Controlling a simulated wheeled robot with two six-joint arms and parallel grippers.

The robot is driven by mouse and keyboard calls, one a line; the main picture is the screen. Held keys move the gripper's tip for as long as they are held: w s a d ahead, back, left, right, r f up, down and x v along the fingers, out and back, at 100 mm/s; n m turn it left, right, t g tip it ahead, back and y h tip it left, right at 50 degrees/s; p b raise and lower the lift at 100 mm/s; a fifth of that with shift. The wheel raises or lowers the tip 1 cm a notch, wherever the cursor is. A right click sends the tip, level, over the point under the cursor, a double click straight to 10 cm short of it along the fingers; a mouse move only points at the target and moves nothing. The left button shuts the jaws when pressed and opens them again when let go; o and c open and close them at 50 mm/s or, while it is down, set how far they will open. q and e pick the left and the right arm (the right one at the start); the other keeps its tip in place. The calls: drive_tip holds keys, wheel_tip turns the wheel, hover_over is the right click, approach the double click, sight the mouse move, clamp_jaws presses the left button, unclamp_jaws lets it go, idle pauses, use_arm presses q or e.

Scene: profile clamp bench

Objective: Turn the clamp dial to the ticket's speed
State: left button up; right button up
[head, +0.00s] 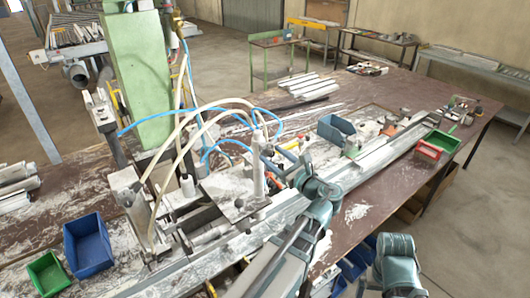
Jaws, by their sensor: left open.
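The clamp machine (205,215) stands on the bench left of centre, with a green column (140,75) behind it and pale and blue hoses arching over it. My left arm comes up from the bottom, and my left gripper (272,167) is at the right side of the clamp machine, near an upright grey cylinder (257,160). The gripper is small and partly mixed with the parts behind it; it looks open and I see nothing held in it. I cannot make out the dial or the ticket. My right arm shows at the bottom right, with its gripper out of view.
A long metal profile rail (375,158) runs along the brown bench (345,95). Blue (88,245) and green (48,274) bins stand at the left front. Another blue bin (336,128) and a red bin (428,151) stand to the right. Loose profiles (312,87) lie behind.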

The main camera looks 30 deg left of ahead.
use_arm(q)
drive_tip(key=shift+d, duration=0.2)
drive_tip(key=shift+c, duration=0.5)
drive_tip(key=shift+a, duration=0.1)
clamp_jaws()
drive_tip(key=shift+n, duration=0.3)
drive_tip(key=n, duration=1.1)
drive_tip(key=shift+n, duration=0.3)
drive_tip(key=shift+o, duration=0.5)
unclamp_jaws()
